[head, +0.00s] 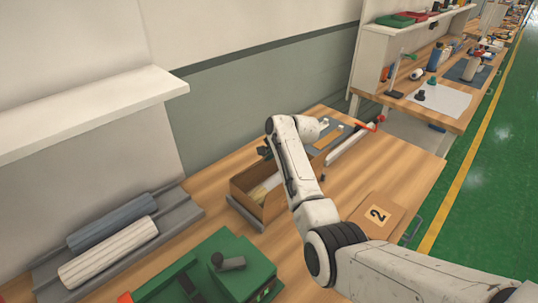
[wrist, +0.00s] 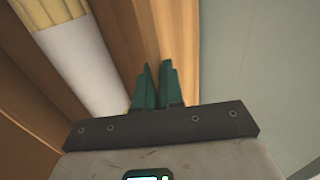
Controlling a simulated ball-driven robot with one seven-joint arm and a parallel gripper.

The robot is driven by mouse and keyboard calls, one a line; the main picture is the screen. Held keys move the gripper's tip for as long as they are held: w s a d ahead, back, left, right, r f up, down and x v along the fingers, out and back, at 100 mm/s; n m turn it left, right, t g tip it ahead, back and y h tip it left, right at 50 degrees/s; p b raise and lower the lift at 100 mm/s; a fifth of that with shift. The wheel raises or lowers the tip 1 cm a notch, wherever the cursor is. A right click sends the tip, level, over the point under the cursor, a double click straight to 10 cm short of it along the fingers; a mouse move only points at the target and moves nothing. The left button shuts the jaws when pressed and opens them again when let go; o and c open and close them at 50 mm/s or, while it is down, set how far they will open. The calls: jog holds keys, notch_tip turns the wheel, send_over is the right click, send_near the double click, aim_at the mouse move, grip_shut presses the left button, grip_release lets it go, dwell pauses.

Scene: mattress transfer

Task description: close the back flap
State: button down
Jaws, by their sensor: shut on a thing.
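An open brown box (head: 250,190) stands on the wooden bench, partly hidden behind my arm. Something pale lies inside it. My gripper (head: 264,151) is at the box's far side, small and partly hidden by my arm in the head view. In the wrist view my gripper's green fingers (wrist: 158,84) are close together on the edge of a brown panel, the back flap (wrist: 183,45). The flap stands up from the box.
A rack with a grey roll and a white roll (head: 108,255) is at the left. A green fixture (head: 225,268) stands in front. A brown board marked 2 (head: 378,214) lies at the right. A wall shelf (head: 80,125) juts out at the left. Bench right of the box is mostly clear.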

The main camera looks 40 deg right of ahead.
jog(key=shift+s+f+t+b, duration=0.2)
jog(key=shift+f+t+b, duration=0.3)
jog(key=shift+f, duration=0.05)
jog(key=shift+s+t, duration=0.25)
jog(key=shift+t, duration=0.25)
jog(key=shift+t+b, duration=0.35)
jog(key=shift+t, duration=0.15)
jog(key=c, duration=1.3)
grip_release()
jog(key=shift+c, duration=0.2)
